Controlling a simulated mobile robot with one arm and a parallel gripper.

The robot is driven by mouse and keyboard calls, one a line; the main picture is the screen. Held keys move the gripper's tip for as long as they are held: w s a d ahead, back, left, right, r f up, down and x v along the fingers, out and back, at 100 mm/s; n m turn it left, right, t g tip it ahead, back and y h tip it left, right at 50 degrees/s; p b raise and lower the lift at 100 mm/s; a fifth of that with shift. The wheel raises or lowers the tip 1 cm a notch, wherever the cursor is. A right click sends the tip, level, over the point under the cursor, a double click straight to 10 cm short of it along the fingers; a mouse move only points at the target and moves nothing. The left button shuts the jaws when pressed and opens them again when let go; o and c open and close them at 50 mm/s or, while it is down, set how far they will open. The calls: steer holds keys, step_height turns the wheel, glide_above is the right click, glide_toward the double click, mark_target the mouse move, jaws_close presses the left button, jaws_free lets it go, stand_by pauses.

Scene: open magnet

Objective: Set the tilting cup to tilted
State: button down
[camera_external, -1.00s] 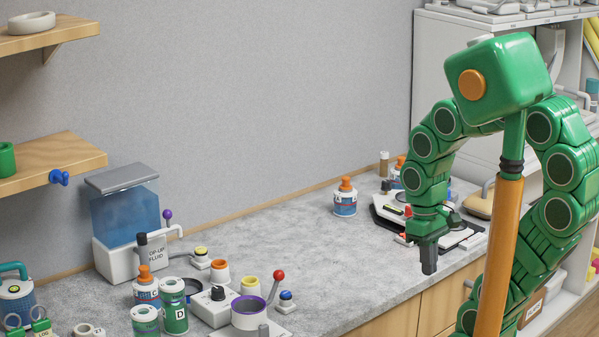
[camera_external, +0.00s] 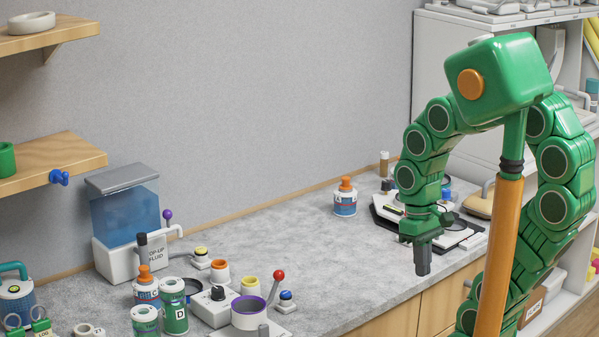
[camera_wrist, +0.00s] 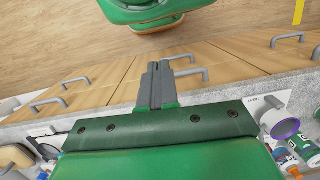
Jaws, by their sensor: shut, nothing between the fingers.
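A grey-white cup with a purple rim (camera_external: 249,313), which looks like the tilting cup, sits on the counter at the lower middle of the external view. Its opening faces up and it looks upright. A lever with a red ball (camera_external: 278,275) stands beside it. The purple-rimmed cup also shows at the right of the wrist view (camera_wrist: 285,129). My gripper (camera_external: 423,270) is well to the right of the cup, near the counter's front edge, pointing down. In the wrist view its grey fingers (camera_wrist: 153,70) are together, with nothing between them.
Several jars and a blue-tipped switch (camera_external: 286,301) crowd around the cup. A fluid dispenser (camera_external: 128,222) stands behind them. An orange-capped jar (camera_external: 345,197) is further back. The counter (camera_external: 340,265) between my gripper and the cup is clear.

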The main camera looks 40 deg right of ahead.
steer(key=w+a+f+m+g+y, duration=0.1)
steer(key=w+a+m+y, duration=0.25)
steer(key=w, duration=0.35)
steer(key=w+a+f+m+g+y, duration=0.1)
steer(key=w+a+m+g+y, duration=0.1)
steer(key=w+a+y, duration=0.3)
steer(key=w+d+f+m+t+y, duration=0.1)
steer(key=w+d+f+m+y, duration=0.1)
steer(key=w+m, duration=0.3)
steer(key=w+d+f+m+t+y, duration=0.2)
steer(key=w+d+m+y, duration=0.2)
steer(key=w, duration=0.6)
steer(key=shift+w+d+f+m, duration=0.2)
steer(key=shift+d+f+m, duration=0.2)
steer(key=shift+d, duration=0.1)
steer(key=shift+a+y, duration=0.1)
steer(key=shift+y, duration=0.15)
glide_toward(277, 282)
steer(key=a+f, duration=0.2)
steer(key=a, duration=0.1)
steer(key=shift+a+r, duration=0.3)
steer(key=shift+a, duration=0.3)
